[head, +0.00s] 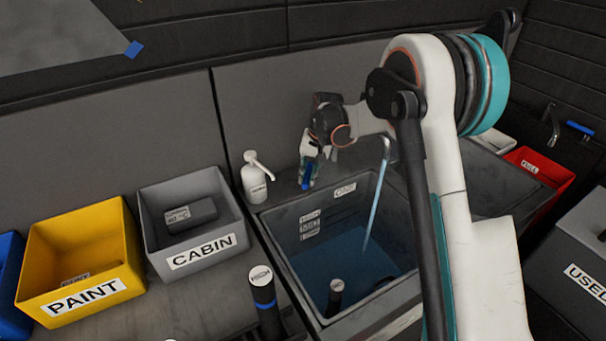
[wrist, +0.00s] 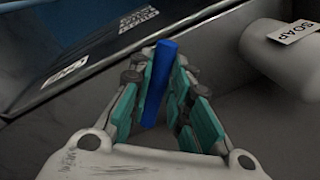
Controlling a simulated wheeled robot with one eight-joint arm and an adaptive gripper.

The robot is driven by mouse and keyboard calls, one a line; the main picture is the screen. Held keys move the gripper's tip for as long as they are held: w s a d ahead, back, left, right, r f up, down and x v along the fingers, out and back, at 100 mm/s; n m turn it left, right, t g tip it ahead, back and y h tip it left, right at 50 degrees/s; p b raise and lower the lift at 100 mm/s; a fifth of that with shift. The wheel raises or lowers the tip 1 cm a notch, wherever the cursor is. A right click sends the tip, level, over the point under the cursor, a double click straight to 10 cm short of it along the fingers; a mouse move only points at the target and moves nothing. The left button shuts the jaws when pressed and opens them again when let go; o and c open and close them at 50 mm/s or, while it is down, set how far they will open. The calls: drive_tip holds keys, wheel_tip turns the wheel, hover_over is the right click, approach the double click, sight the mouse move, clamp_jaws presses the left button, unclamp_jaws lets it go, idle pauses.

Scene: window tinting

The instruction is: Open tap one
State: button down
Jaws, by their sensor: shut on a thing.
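My gripper (head: 309,165) is at the back left of the sink (head: 285,232). Its fingers are shut around a blue tap lever (head: 307,178). In the wrist view the lever (wrist: 157,85) stands up between the teal finger pads of my gripper (wrist: 166,75). The tap's curved metal spout (head: 384,145) hangs over the sink, partly behind my arm. A light blue stream of water (head: 374,210) runs from the spout into the sink. The tap's base is hidden by my gripper and arm.
A white soap bottle (head: 254,180) stands just left of my gripper. Grey CABIN (head: 165,225) and yellow PAINT (head: 85,240) bins stand further left. Black cylinders stand in the sink (head: 334,298) and on the counter (head: 265,300). Another blue lever (head: 580,128) is at the far right.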

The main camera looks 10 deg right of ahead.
drive_tip(key=shift+d+n, duration=0.65)
drive_tip(key=shift+n, duration=0.55)
drive_tip(key=shift+g, duration=0.3)
drive_tip(key=c, duration=1.5)
unclamp_jaws()
drive_tip(key=r, duration=0.4)
drive_tip(key=d+r, duration=0.1)
drive_tip(key=r, duration=0.3)
drive_tip(key=d+r, duration=0.1)
drive_tip(key=r, duration=0.2)
drive_tip(key=shift+d+r, duration=0.2)
drive_tip(key=shift+r, duration=0.2)
